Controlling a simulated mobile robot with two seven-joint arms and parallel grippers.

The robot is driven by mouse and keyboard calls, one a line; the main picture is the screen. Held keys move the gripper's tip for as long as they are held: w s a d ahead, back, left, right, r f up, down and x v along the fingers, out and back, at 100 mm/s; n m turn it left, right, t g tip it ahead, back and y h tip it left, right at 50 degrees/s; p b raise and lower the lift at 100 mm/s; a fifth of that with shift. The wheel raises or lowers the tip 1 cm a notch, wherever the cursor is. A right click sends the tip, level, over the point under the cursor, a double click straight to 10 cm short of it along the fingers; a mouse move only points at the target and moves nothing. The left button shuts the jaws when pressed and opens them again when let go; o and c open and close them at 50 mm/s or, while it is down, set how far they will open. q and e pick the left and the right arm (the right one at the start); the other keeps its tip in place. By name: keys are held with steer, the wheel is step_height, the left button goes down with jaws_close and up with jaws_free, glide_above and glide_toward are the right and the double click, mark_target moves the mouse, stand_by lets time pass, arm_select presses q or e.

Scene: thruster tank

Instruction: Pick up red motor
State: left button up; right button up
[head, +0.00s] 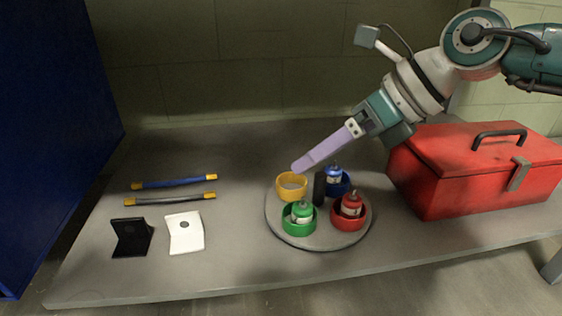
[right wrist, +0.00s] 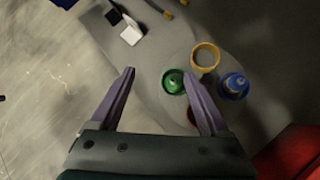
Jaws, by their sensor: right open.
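The red motor (head: 351,204) stands upright in a red ring holder (head: 348,222) at the right front of a round grey tray (head: 318,241). My right gripper (head: 297,167) is open and empty, above the tray near the yellow ring and left of the red motor in the head view. In the right wrist view my open right gripper (right wrist: 158,71) has its two purple fingers spread wide. There the red holder (right wrist: 191,116) shows only in part, mostly hidden behind the right finger, and the red motor cannot be made out. My left gripper is not in view.
The tray also holds a green motor (head: 302,211), a blue motor (head: 334,177), an empty yellow ring (head: 291,187) and a dark central post (head: 320,187). A red toolbox (head: 450,182) stands close on the right. Brackets and two bars lie left. The table's front middle is clear.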

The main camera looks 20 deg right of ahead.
mark_target(354, 192)
steer(key=s+d+f+g+h, duration=0.15)
steer(key=d+h, duration=0.25)
steer(key=d, duration=0.6)
steer(key=shift+g, duration=0.25)
steer(key=b+x, duration=0.4)
steer(key=x, duration=0.1)
steer(key=shift+f+b, duration=0.15)
steer(key=shift+b, duration=0.15)
steer(key=b+x, duration=0.5)
steer(key=shift+s+a, duration=0.1)
steer(key=shift+s, duration=0.1)
jaws_close()
